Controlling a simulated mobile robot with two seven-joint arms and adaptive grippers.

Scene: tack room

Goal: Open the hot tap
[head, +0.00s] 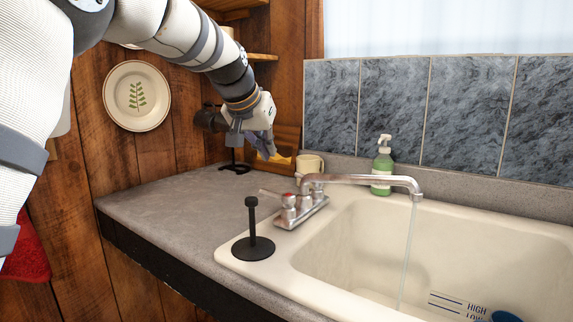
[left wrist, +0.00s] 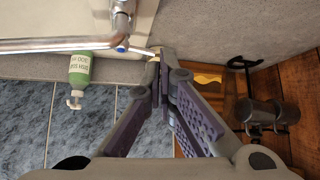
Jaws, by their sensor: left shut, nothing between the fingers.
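The chrome tap (head: 300,210) stands at the sink's back left corner. Its near handle has a red cap (head: 289,199) and a lever pointing left. A second handle with a blue cap (left wrist: 121,48) shows in the left wrist view. The spout (head: 370,180) reaches right over the basin, and a thin stream of water (head: 407,255) falls from it. My left gripper (head: 268,155) is shut and empty, above the counter behind and left of the tap. In the left wrist view its fingertips (left wrist: 160,58) appear close to a lever end; contact cannot be told. My right gripper is out of view.
A green soap bottle (head: 382,168) and a cream mug (head: 310,165) stand behind the tap. A black post on a round base (head: 252,248) stands left of the sink (head: 335,245). Dark items stand by the wooden wall. The grey counter (head: 165,205) is mostly clear at left.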

